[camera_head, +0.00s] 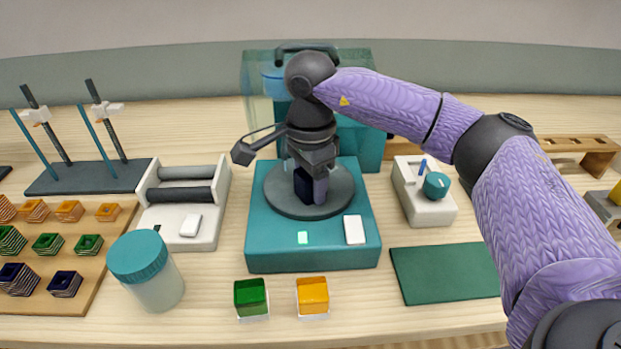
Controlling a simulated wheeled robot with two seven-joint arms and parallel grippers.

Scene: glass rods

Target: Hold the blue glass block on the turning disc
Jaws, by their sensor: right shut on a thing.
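The grey turning disc (275,200) sits on top of a teal machine (262,240) in the middle of the table. My right gripper (312,184) points down over the disc and is shut on the dark blue glass block (303,185). The block is at the disc's middle, and its upper part is hidden by the gripper. I cannot tell whether it touches the disc. My left gripper is not in view.
A green glass block (251,297) and an amber one (313,295) stand in front of the machine. A teal-lidded jar (148,270) and a white roller device (188,210) are left. A green mat (445,272) and a white box with a teal knob (424,192) are right.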

